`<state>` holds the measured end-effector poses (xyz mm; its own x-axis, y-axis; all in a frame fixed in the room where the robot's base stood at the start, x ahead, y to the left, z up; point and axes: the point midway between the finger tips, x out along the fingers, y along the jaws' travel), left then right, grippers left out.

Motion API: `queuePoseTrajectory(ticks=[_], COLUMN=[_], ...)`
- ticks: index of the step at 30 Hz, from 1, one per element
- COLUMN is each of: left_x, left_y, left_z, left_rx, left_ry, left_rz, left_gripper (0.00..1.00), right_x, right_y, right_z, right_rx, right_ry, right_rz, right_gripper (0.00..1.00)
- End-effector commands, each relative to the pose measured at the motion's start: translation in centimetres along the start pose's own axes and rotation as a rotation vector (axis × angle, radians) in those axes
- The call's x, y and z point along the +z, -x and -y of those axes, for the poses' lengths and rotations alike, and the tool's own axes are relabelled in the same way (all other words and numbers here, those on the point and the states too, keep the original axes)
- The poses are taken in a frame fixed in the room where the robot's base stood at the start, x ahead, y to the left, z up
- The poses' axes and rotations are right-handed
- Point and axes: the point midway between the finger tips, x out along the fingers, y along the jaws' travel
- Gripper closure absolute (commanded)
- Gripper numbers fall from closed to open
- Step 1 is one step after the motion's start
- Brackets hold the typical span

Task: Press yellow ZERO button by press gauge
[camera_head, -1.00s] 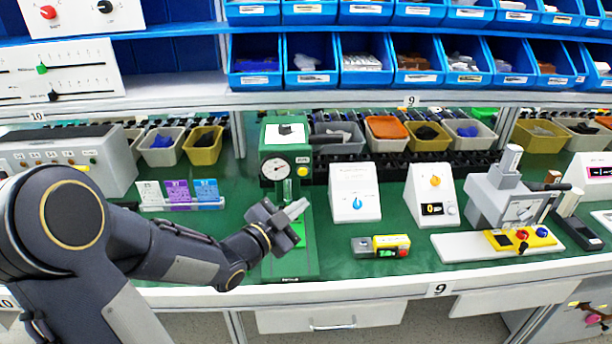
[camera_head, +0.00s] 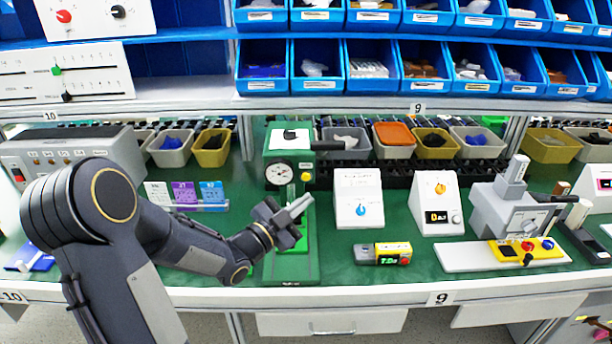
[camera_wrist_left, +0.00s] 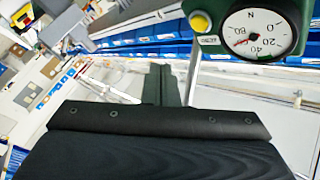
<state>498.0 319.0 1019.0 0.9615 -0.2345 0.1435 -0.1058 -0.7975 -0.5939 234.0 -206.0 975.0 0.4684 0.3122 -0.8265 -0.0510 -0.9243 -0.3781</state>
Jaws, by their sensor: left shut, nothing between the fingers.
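The green press (camera_head: 291,140) stands on the bench with a round white dial gauge (camera_head: 280,175) on its front. The small yellow button (camera_head: 307,175) sits just right of the gauge. My left gripper (camera_head: 301,207) is shut and empty. In the head view its fingertips are below the button, pointing up and right, apart from it. In the left wrist view the yellow button (camera_wrist_left: 200,23) and the gauge (camera_wrist_left: 258,33) are at the top, above and right of my dark fingers (camera_wrist_left: 163,84). A small label beside the button is blurred. My right gripper is out of view.
A white box with a blue knob (camera_head: 358,198), a small grey and yellow box (camera_head: 383,254) and a white box with an orange knob (camera_head: 436,204) stand right of the press. Purple and blue cards (camera_head: 185,193) stand left. Bins line the back. The green bench is clear between the press and the boxes.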

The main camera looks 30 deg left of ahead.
Motion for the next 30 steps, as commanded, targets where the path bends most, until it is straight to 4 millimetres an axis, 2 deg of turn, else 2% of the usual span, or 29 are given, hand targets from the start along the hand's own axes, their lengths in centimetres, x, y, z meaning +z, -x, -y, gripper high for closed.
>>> queuePoseTrajectory(ticks=[5, 12, 30], left_x=[1.1, 2.5, 2.7], left_y=[-1.9, -3.4, -3.7], left_z=[1.4, 2.4, 2.7], left_rx=[0.0, 0.0, 0.0], left_ry=[0.002, 0.0, 0.0], left_rz=[-0.001, -0.002, -0.001], left_gripper=[1.0, 1.0, 1.0], right_x=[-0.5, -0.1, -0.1], right_y=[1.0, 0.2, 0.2], right_z=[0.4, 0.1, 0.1], right_rx=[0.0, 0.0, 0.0], right_ry=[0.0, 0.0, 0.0], right_rz=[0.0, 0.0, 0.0], right_gripper=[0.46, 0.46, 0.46])
